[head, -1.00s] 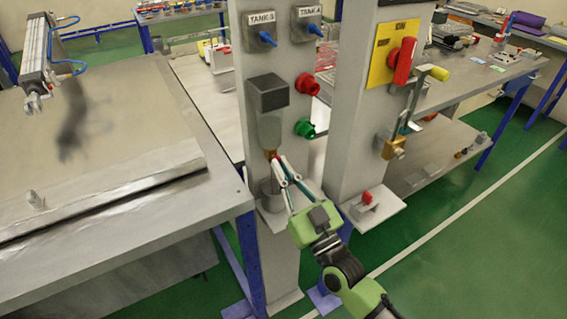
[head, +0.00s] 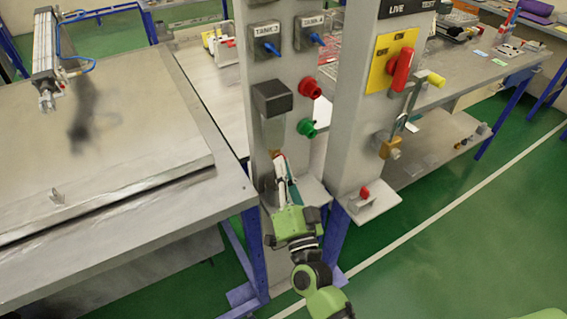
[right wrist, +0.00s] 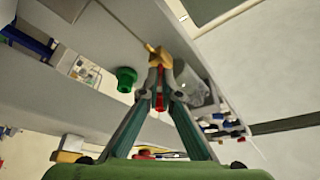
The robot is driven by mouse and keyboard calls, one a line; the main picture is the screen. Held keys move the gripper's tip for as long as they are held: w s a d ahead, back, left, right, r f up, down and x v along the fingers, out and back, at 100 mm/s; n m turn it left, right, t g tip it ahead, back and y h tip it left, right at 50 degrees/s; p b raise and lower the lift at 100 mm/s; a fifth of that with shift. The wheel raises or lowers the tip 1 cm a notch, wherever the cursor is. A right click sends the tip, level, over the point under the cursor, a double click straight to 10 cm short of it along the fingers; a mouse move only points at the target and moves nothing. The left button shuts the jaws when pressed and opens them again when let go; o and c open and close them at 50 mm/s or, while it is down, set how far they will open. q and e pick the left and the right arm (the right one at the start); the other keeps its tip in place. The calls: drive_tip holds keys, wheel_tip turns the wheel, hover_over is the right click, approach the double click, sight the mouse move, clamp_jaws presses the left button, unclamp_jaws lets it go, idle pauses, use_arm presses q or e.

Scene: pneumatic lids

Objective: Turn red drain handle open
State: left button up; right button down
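The filter unit with a dark grey block (head: 272,98) and a cloudy bowl (head: 273,132) is mounted on the left grey post (head: 262,182). In the right wrist view a brass drain fitting (right wrist: 157,53) sticks out below the bowl (right wrist: 192,86). The small red drain handle (right wrist: 160,98) sits between my right fingertips, pointing back toward the palm. My right gripper (head: 279,160) comes up from below, with its fingertips closed around the handle; they also show in the right wrist view (right wrist: 160,80). In the head view the fingers mostly hide the handle. My left gripper is not in view.
Red (head: 310,88) and green (head: 306,128) buttons and blue tank valves (head: 270,47) sit on the left post. The right post carries a red switch on a yellow plate (head: 393,60) and a padlock (head: 390,147). A workbench with a large lid (head: 110,150) stands left.

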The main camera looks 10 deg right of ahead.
drive_tip(key=shift+m, duration=0.3)
drive_tip(key=c, duration=2.3)
unclamp_jaws()
drive_tip(key=shift+s, duration=0.1)
drive_tip(key=v, duration=1.2)
drive_tip(key=shift+a, duration=0.15)
